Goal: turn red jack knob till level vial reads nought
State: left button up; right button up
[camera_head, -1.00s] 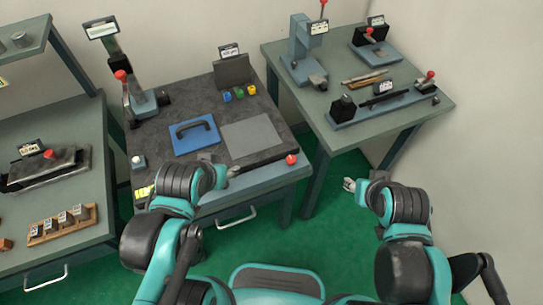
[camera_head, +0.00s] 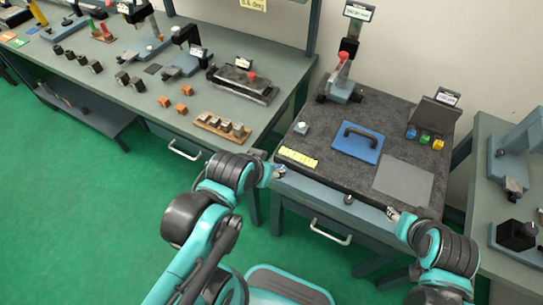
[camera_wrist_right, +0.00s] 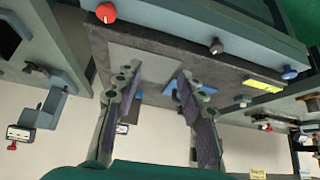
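The red knob (camera_wrist_right: 106,12) shows in the right wrist view at a front corner of the dark granite plate (camera_head: 330,115); my right arm seems to hide it in the head view. My right gripper (camera_head: 393,213) is by the plate's front edge, right of centre. In the wrist view its two fingers (camera_wrist_right: 158,75) are spread, with nothing between them, apart from the red knob. My left gripper (camera_head: 280,172) is at the plate's front left corner, near a blue knob (camera_wrist_right: 289,73); its fingers are too small to judge. A yellow marked strip (camera_head: 298,157), perhaps the vial, is unreadable.
A grey knob (camera_head: 348,198) sits at mid front edge. The plate carries a blue block with a handle (camera_head: 358,143), a grey sheet (camera_head: 404,182), a stand with a red-topped lever (camera_head: 341,75) and small coloured blocks (camera_head: 424,138). Benches flank it; green floor is clear at left.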

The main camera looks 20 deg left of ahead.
pick_arm(q)
jog(key=shift+s+a, duration=0.1)
jog(key=shift+a, duration=0.15)
pick_arm(e)
jog(key=shift+w+a, duration=0.15)
jog(key=shift+a, duration=0.1)
jog(key=shift+o, duration=0.4)
jog(key=shift+o, duration=0.9)
